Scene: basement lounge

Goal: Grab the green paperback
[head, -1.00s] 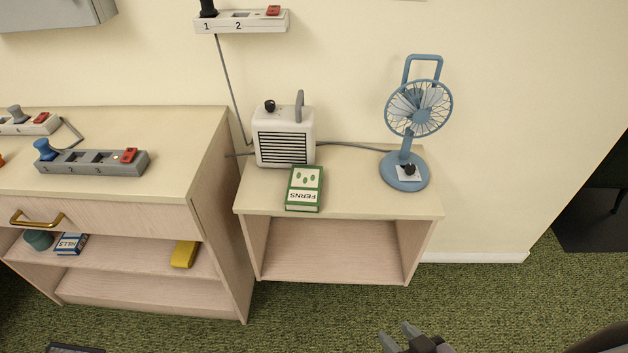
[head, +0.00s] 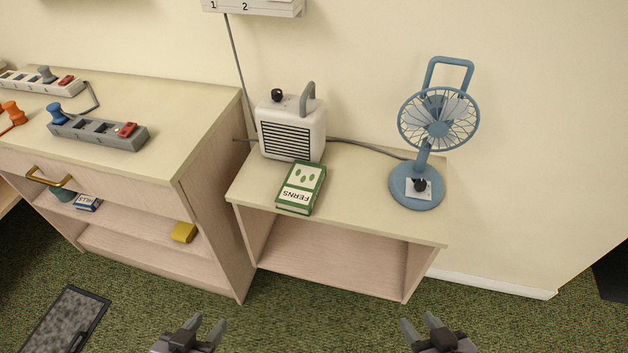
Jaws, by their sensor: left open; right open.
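The green paperback (head: 301,187), with a white label reading FERNS, lies flat on the low side table (head: 362,205) near its front edge, just in front of a white heater. My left gripper (head: 207,325) is open and empty at the bottom of the head view, below and to the left of the book. My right gripper (head: 419,324) is open and empty at the bottom, below and to the right of the book. Both are well apart from the book and the table.
The white heater (head: 292,127) stands behind the book. A blue fan (head: 437,130) stands at the table's right. A taller cabinet (head: 165,118) to the left bears a grey power strip (head: 98,131). A dark framed mat (head: 66,318) lies on the green carpet. The table's lower compartment looks empty.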

